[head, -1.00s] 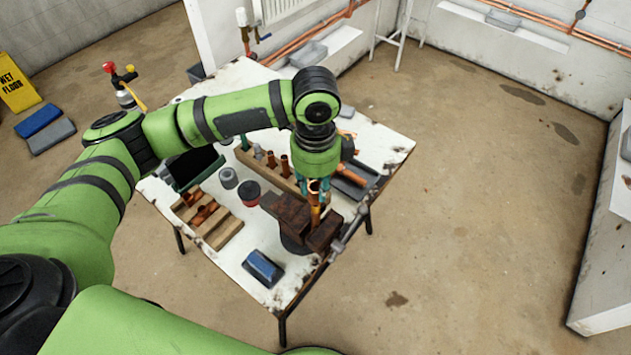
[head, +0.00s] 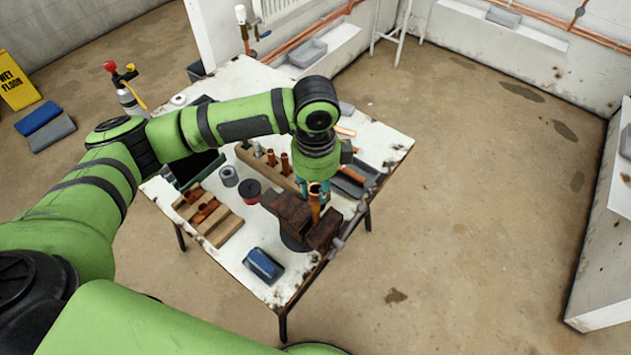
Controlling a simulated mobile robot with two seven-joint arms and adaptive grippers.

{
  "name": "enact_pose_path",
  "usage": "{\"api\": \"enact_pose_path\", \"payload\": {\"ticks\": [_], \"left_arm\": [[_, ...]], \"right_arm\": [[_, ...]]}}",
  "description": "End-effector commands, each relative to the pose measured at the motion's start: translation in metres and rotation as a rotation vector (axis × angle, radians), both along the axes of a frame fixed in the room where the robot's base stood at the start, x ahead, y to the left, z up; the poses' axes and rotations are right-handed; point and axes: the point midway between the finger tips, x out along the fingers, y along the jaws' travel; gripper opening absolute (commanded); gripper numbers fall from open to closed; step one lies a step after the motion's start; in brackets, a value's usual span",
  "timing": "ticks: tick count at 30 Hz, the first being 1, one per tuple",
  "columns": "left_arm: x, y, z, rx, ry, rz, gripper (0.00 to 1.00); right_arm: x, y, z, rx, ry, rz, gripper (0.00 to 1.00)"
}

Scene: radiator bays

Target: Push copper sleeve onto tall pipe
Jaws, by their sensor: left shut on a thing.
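The tall copper pipe (head: 315,212) stands upright in the jaws of a rusty brown vise (head: 291,213) near the table's right front edge. My left gripper (head: 315,188) points down over the vise with teal fingertips around the top of the copper. It is shut on a copper piece, which looks like the sleeve. At this size I cannot tell the sleeve from the pipe, nor how far one is on the other. The wrist partly covers the spot from above. My right gripper is not in view.
A wooden block with upright copper pieces (head: 271,158) stands behind the vise. A wooden rack with copper fittings (head: 213,222), a red-and-black tin (head: 249,191), a grey roll (head: 229,176) and a blue block (head: 264,263) stand left. The floor at right is clear.

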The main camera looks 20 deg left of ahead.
Motion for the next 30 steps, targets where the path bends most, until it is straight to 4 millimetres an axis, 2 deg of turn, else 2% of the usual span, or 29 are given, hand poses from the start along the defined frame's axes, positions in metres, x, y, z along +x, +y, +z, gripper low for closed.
{"api": "enact_pose_path", "payload": {"ticks": [14,23,30], "left_arm": [[0.0,0.0,-0.004,0.0,-0.001,-0.001,0.04],[0.0,0.0,-0.018,0.0,0.001,-0.001,0.04],[0.0,0.0,-0.019,0.0,-0.001,-0.001,0.04]], "right_arm": [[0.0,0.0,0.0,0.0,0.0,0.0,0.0],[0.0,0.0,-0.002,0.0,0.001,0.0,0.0],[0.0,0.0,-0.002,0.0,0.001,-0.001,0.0]]}}
